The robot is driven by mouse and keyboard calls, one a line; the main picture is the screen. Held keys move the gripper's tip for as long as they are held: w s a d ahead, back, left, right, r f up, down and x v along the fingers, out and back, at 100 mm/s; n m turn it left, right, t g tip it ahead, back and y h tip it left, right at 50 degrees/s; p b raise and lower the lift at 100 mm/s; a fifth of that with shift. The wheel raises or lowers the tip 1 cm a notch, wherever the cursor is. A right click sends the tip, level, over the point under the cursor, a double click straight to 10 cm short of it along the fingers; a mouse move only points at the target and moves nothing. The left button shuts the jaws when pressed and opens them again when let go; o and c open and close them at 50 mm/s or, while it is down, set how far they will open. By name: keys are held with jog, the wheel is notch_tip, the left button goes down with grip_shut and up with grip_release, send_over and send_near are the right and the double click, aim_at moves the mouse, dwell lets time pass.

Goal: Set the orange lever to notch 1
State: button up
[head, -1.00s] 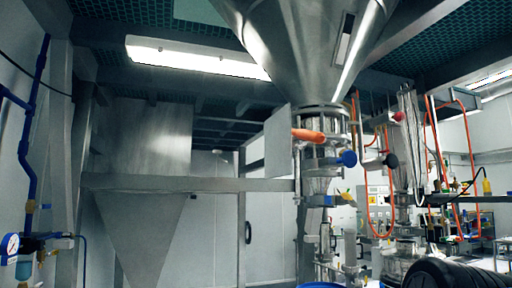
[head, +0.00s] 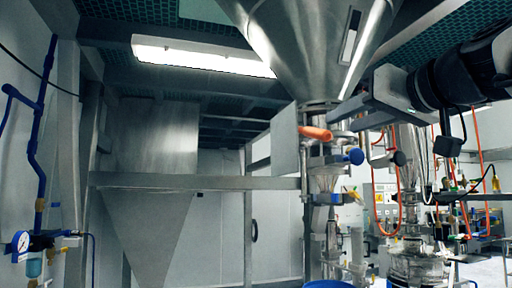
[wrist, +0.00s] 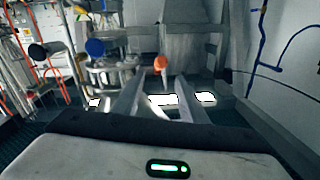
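The orange lever (head: 316,133) sticks out roughly level from the metal valve fitting under the big steel hopper, beside a flat grey plate (head: 285,139). No notch marks can be read. My gripper (head: 342,116) reaches in from the upper right, its fingers pointing left toward the lever, near its right side. In the wrist view, my gripper (wrist: 158,80) is open, its two fingers apart. The lever's orange end (wrist: 160,64) shows in line with the gap between the fingertips, beyond them. Nothing is held.
The steel hopper (head: 300,35) hangs close above my gripper. A blue knob (head: 355,156) and a black knob (head: 398,158) stick out just below it. Orange hoses (head: 398,195) hang at the right. A grey beam (head: 200,182) runs left of the valve.

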aim_at(317, 133)
jog(key=p+x, duration=0.2)
jog(key=x, duration=0.9)
jog(key=shift+w, duration=0.1)
